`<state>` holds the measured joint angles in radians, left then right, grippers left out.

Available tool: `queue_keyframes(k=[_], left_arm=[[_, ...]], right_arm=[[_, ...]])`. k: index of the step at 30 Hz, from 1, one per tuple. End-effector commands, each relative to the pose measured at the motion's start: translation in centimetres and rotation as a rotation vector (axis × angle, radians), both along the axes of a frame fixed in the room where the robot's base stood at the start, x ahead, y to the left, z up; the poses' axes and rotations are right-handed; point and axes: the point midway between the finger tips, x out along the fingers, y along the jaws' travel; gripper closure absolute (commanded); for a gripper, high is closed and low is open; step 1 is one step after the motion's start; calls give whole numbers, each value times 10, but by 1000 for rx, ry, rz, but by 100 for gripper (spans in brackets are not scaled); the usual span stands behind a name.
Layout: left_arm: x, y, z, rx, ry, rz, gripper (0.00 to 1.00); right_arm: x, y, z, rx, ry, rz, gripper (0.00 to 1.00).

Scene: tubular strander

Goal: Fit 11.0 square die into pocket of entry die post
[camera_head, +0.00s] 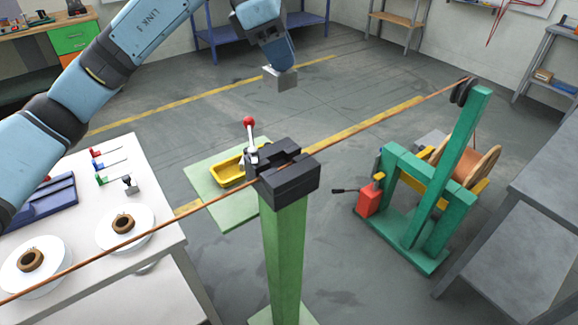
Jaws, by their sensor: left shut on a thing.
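My left gripper (281,68) comes in from the upper left and is shut on a small grey block, the square die (281,80). It holds the die in the air, above and beyond the entry die post (285,250) in the picture, apart from it. The post is green with a black head (290,183) that has a slot in its top, where the pocket seems to be; its inside is hard to make out. A copper-coloured wire (180,228) passes at the head. A lever with a red knob (249,122) stands upright at the head's left side. My right gripper is not in view.
A white table (165,210) at left holds two white discs with brown rings (123,223), a blue tray (45,200) and small coloured tools. A yellow tray (231,172) lies behind the post. A green reel stand (415,205) and a grey bench (520,230) stand at right.

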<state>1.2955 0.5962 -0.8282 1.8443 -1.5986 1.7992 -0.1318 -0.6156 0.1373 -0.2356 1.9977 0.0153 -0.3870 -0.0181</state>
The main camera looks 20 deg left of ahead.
Motion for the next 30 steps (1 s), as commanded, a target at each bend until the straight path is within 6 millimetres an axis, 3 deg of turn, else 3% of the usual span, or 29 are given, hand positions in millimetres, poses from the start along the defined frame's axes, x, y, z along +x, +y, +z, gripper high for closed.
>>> queue_keyframes(k=[15, 26, 30], left_arm=[[-1, 0, -126, -1, 5, 0, 100], [0, 0, -160, -1, 3, 0, 100], [0, 0, -181, -1, 4, 0, 100]], right_arm=[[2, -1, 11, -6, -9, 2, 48], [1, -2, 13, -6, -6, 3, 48], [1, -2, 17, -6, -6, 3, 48]])
